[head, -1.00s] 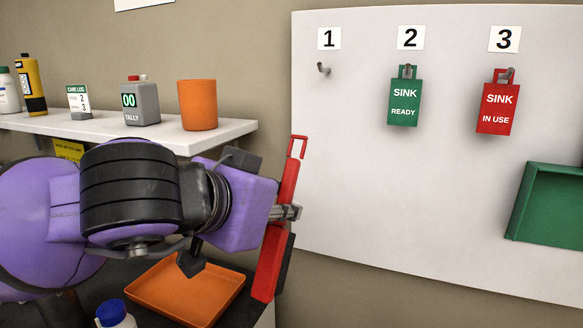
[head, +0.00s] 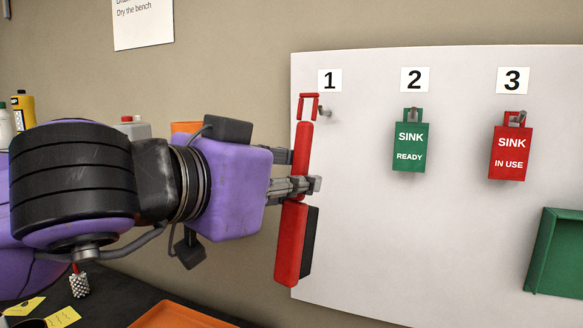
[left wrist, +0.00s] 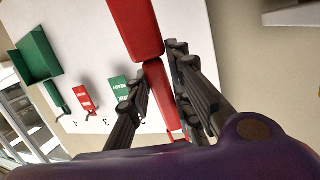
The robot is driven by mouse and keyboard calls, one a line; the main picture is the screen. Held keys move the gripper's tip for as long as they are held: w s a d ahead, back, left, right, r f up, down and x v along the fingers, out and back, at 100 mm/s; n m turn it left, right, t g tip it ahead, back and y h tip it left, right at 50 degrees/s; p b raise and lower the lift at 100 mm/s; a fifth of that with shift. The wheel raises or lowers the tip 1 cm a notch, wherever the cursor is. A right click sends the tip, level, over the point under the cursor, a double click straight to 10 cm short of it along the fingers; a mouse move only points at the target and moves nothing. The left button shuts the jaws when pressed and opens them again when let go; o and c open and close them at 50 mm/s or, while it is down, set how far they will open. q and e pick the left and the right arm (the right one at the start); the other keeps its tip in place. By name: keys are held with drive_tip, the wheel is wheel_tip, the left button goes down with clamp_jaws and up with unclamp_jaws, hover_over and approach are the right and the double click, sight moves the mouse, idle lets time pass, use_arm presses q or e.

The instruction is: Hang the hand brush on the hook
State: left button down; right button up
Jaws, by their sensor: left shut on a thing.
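The red hand brush (head: 291,240) is upright, tilted slightly, with dark bristles on its right side and a square loop at its top. My left gripper (head: 312,184) is shut on its handle. In the left wrist view the brush (left wrist: 136,28) runs between the fingers of my left gripper (left wrist: 155,78). The hook (head: 324,112) under number 1 is empty and shows just right of the brush's loop in the head view. I cannot tell how far the loop is from the board. My right gripper is not in view.
The white board (head: 375,240) also carries a green SINK READY tag (head: 408,148) on hook 2 and a red SINK IN USE tag (head: 509,155) on hook 3. A green tray-like holder (head: 560,255) is at the lower right. An orange tray (head: 180,316) lies below my arm.

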use_arm(q)
drive_tip(key=shift+w+r+p, duration=0.1)
drive_tip(key=shift+r+p, duration=0.1)
drive_tip(key=shift+p, duration=0.25)
drive_tip(key=shift+x, duration=1.1)
drive_tip(key=shift+w+d+f+b, duration=0.15)
drive_tip(key=shift+w+d+f, duration=0.1)
drive_tip(key=shift+w, duration=0.7)
drive_tip(key=shift+w+d+f+b, duration=0.2)
drive_tip(key=shift+w+d, duration=0.05)
drive_tip(key=shift+w, duration=0.75)
drive_tip(key=shift+w+d+f+b, duration=0.15)
drive_tip(key=shift+w+d+f, duration=0.1)
drive_tip(key=shift+w, duration=0.7)
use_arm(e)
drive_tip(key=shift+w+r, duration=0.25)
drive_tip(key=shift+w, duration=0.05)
